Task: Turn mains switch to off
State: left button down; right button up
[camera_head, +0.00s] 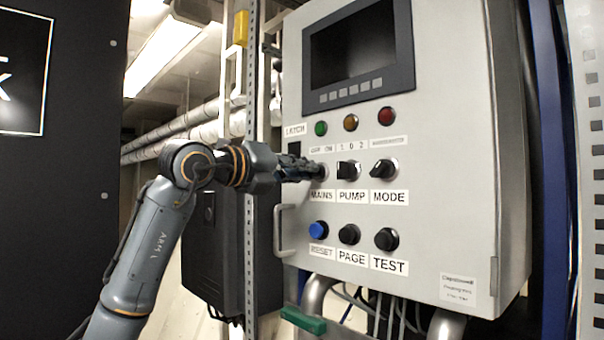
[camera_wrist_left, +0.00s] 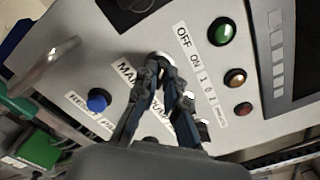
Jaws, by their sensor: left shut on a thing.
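The mains switch sits on the grey control panel (camera_head: 440,120), above the MAINS label (camera_head: 321,195) and below the OFF ON label (camera_head: 321,149). My left gripper (camera_head: 316,171) reaches it from the left and is shut on the switch knob. In the left wrist view the fingers of the left gripper (camera_wrist_left: 158,62) close around the knob below the OFF ON label (camera_wrist_left: 188,48). The fingers hide most of the knob, so its pointing direction cannot be told. My right gripper is not in view.
The pump switch (camera_head: 348,170) and mode switch (camera_head: 383,168) sit just right of the mains switch. Blue reset (camera_head: 318,229), page (camera_head: 349,235) and test (camera_head: 387,239) buttons are below. Three lamps and a screen (camera_head: 361,43) are above. A handle (camera_head: 281,231) sticks out at the panel's left edge.

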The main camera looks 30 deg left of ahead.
pick_arm(q)
jog(key=shift+s+a+r+n, duration=0.1)
jog(key=shift+r+n, duration=0.1)
jog(key=shift+n, duration=0.2)
jog(key=c, duration=1.4)
grip_release()
jog(key=shift+f, duration=0.15)
jog(key=v, duration=1.2)
